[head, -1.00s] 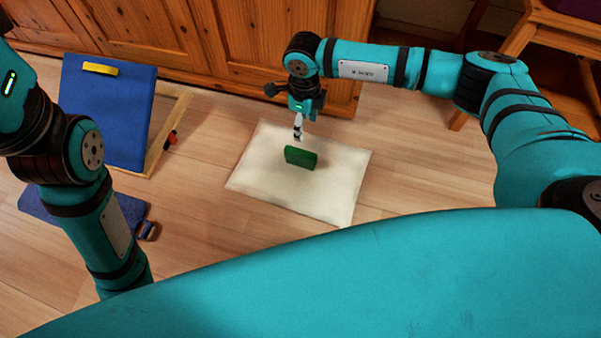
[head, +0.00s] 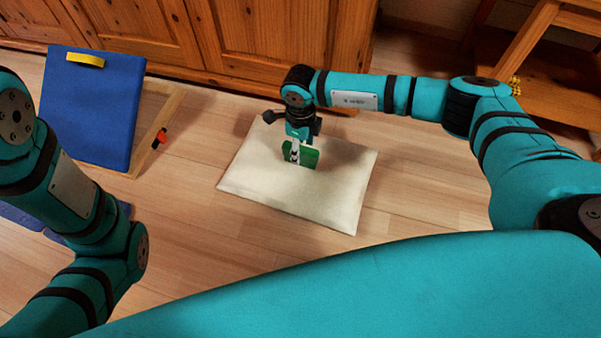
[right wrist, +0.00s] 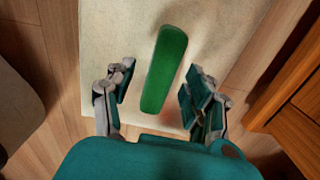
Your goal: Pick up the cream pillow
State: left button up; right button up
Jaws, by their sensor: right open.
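The cream pillow (head: 335,195) lies flat on the wooden floor in the middle of the head view. It also fills much of the right wrist view (right wrist: 215,40). A green block (head: 310,157) rests on the pillow. My right gripper (head: 295,158) is over the pillow, right at the green block. In the right wrist view its fingers (right wrist: 155,90) are open, one on each side of the green block (right wrist: 165,70), with gaps between. My left arm shows at the left of the head view, but its gripper is out of view.
A blue panel (head: 90,110) with a yellow handle leans on a wooden frame at the left. A wooden cabinet (head: 280,45) stands behind the pillow. Wooden furniture (head: 545,70) is at the upper right. Floor (head: 190,220) left of the pillow is clear.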

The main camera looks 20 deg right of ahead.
jog(key=shift+f, duration=0.3)
grip_shut()
dwell(0.3)
